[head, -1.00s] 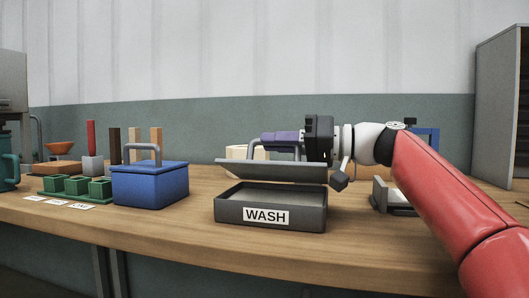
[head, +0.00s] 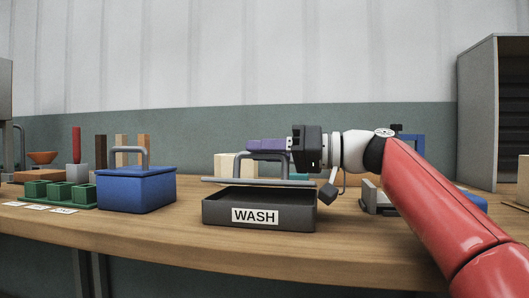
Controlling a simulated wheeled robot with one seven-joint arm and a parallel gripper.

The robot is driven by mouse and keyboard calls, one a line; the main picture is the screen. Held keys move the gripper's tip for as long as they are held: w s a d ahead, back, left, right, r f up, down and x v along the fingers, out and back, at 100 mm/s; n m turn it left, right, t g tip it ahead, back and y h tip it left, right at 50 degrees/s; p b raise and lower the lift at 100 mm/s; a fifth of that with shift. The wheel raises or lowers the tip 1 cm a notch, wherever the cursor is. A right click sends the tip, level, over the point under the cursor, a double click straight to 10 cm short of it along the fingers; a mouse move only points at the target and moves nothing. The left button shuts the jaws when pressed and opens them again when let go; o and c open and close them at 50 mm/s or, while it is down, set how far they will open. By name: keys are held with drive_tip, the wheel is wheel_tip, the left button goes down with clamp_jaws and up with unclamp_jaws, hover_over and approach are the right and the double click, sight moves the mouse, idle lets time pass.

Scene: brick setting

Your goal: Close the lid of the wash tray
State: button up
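The dark grey wash tray (head: 296,213) stands on the bench with a white WASH label on its front. Its lid (head: 212,181) shows almost edge-on just above the tray, with a narrow gap at the front. A grey bar handle (head: 229,168) rises from the lid. My gripper (head: 250,146) comes in from the right, its purple fingers pointing left over the lid, at about the height of the handle's top. Whether the fingers touch the handle or lid is unclear. They are seen from the side, so their opening is hidden.
A blue lidded box (head: 137,193) stands left of the tray, with green blocks (head: 58,192) further left. Pale blocks (head: 228,164) stand behind the tray. A grey and blue item (head: 376,198) lies to the right, partly behind my arm. Bench in front is clear.

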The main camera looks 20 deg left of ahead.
drive_tip(key=shift+o, duration=0.4)
wheel_tip(320, 180, up, 20)
drive_tip(key=p, duration=1.6)
drive_tip(key=shift+p, duration=0.35)
